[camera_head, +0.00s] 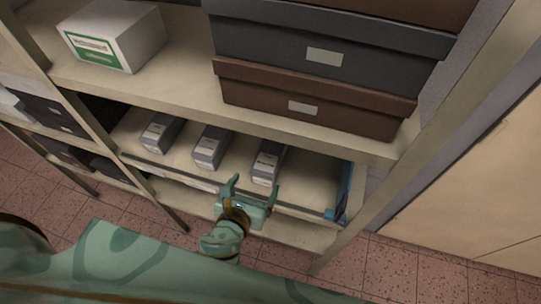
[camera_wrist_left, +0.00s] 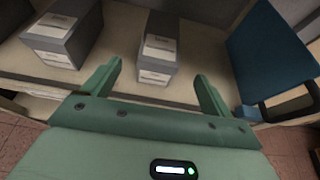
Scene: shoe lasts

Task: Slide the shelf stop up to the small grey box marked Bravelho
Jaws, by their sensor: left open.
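Three small grey boxes with white labels stand spaced apart on the middle shelf: a left one (camera_head: 162,132), a middle one (camera_head: 211,148) and a right one (camera_head: 268,162). Their print is too small to read, so I cannot tell which is marked Bravelho. The blue shelf stop (camera_head: 345,192) stands at the shelf's right end, with a clear gap between it and the right box. My left gripper (camera_head: 254,184) is open and empty at the shelf's front edge, before the right box. The left wrist view shows that box (camera_wrist_left: 158,50) beyond the fingers and the blue stop (camera_wrist_left: 272,60) to the right. My right gripper is not in view.
A rail runs along the middle shelf's front edge (camera_head: 290,207). The shelf above (camera_head: 180,92) holds a white box with a green label (camera_head: 112,35) and large dark boxes (camera_head: 325,55). A rack post (camera_head: 425,130) stands to the right.

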